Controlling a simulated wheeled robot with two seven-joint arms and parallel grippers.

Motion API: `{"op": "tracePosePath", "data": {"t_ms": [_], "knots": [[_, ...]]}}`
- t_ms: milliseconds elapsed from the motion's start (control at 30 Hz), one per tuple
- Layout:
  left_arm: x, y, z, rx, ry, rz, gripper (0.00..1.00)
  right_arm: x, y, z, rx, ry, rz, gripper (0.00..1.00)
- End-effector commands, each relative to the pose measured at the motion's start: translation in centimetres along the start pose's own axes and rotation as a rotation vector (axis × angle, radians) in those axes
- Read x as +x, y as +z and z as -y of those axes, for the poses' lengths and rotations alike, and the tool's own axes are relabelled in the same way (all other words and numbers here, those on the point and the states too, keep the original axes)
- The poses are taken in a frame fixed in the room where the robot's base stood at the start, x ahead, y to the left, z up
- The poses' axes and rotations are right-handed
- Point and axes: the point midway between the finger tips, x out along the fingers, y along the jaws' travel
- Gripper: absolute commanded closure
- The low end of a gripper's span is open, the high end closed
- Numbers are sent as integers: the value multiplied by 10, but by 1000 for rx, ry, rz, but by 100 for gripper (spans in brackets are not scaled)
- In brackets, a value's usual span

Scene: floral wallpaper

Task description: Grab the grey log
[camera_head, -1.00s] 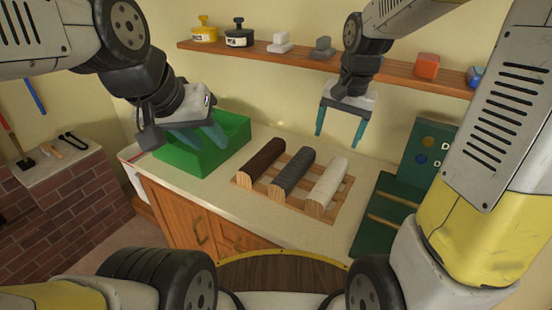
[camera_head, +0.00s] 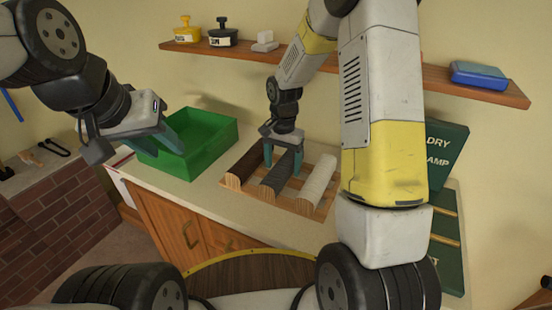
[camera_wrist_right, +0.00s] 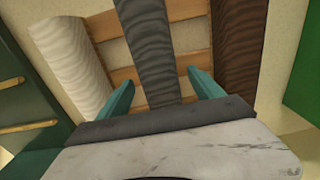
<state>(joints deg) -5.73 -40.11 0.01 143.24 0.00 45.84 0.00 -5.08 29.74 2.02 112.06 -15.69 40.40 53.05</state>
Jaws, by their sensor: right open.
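The grey log (camera_head: 277,174) lies in the middle of a wooden rack (camera_head: 291,201), between a dark brown log (camera_head: 248,165) and a whitish log (camera_head: 316,181). My right gripper (camera_head: 283,158) is low over the grey log with one finger on either side of it. In the right wrist view the grey log (camera_wrist_right: 155,70) runs between the two open teal fingers of my right gripper (camera_wrist_right: 164,95), with gaps on both sides. My left gripper (camera_head: 150,145) is by the green bin at the left; its teal fingers are partly seen and look apart.
A green bin (camera_head: 195,150) stands left of the rack on the counter. A dark green board (camera_head: 445,190) is at the right, partly behind my right arm. A shelf (camera_head: 350,68) with several items, including a blue box (camera_head: 479,75), runs above.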

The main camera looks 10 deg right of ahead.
Motion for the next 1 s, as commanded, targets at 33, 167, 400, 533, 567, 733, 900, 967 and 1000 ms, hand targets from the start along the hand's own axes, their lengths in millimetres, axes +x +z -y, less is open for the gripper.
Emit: {"op": "tracePosePath", "data": {"t_ms": [33, 167, 400, 533, 567, 733, 900, 967, 1000], "knots": [[0, 0, 0, 0, 0, 0, 64, 8, 1, -1, -1, 3, 2, 24], [0, 0, 0, 0, 0, 0, 64, 20, 0, 0, -1, 1, 1, 24], [0, 0, 0, 0, 0, 0, 64, 22, 0, 0, -1, 0, 0, 24], [0, 0, 0, 0, 0, 0, 64, 22, 0, 0, -1, 0, 0, 45], [0, 0, 0, 0, 0, 0, 64, 22, 0, 0, -1, 0, 0, 51], [0, 0, 0, 0, 0, 0, 64, 22, 0, 0, -1, 0, -1, 84], [0, 0, 0, 0, 0, 0, 64, 21, 0, 0, -1, -1, -2, 100], [0, 0, 0, 0, 0, 0, 64, 21, 0, 0, -1, -1, -2, 100], [0, 0, 0, 0, 0, 0, 64, 21, 0, 0, -1, -1, -2, 100]]}}
